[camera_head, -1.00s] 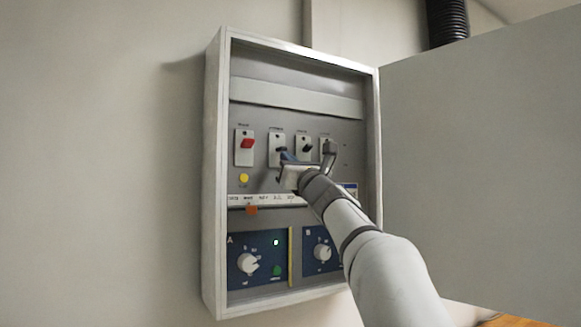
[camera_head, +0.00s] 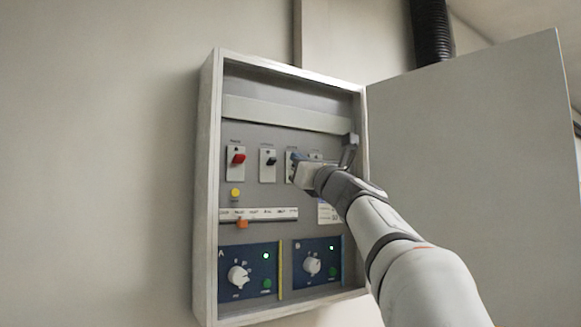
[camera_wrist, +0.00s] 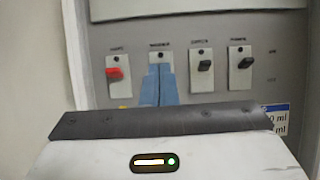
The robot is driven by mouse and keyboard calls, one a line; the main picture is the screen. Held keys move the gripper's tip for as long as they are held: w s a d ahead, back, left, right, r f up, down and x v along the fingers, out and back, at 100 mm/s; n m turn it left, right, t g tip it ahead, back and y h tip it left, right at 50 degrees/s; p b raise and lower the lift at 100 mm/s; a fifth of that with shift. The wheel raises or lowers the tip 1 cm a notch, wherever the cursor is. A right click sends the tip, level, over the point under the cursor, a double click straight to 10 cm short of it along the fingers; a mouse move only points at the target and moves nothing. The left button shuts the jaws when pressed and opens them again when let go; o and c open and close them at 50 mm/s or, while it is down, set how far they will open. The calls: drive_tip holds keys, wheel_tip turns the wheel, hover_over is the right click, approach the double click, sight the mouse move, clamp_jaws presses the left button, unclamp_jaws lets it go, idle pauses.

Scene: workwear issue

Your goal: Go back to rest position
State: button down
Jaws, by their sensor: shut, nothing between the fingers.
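My gripper (camera_head: 297,160) is in front of the right part of the open wall cabinet (camera_head: 209,190) in the head view. Its blue fingers are together and empty; they also show in the wrist view (camera_wrist: 158,85), where they cover most of the second switch. The red switch (camera_head: 237,159) and a black switch (camera_head: 270,161) are clear in the head view. My gripper partly hides the two switches farther right there. In the wrist view, the third switch (camera_wrist: 205,66) and fourth switch (camera_wrist: 241,60) show, both black. I cannot tell how far the fingers are from the panel.
The cabinet door (camera_head: 465,150) stands open on the right, close beside my arm. Dial panel A (camera_head: 249,272) and dial panel B (camera_head: 317,264) each show a lit green light. The wall at left is clear.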

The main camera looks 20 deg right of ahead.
drive_tip(key=shift+s+d, duration=0.15)
drive_tip(key=shift+s, duration=0.1)
drive_tip(key=shift+w, duration=0.1)
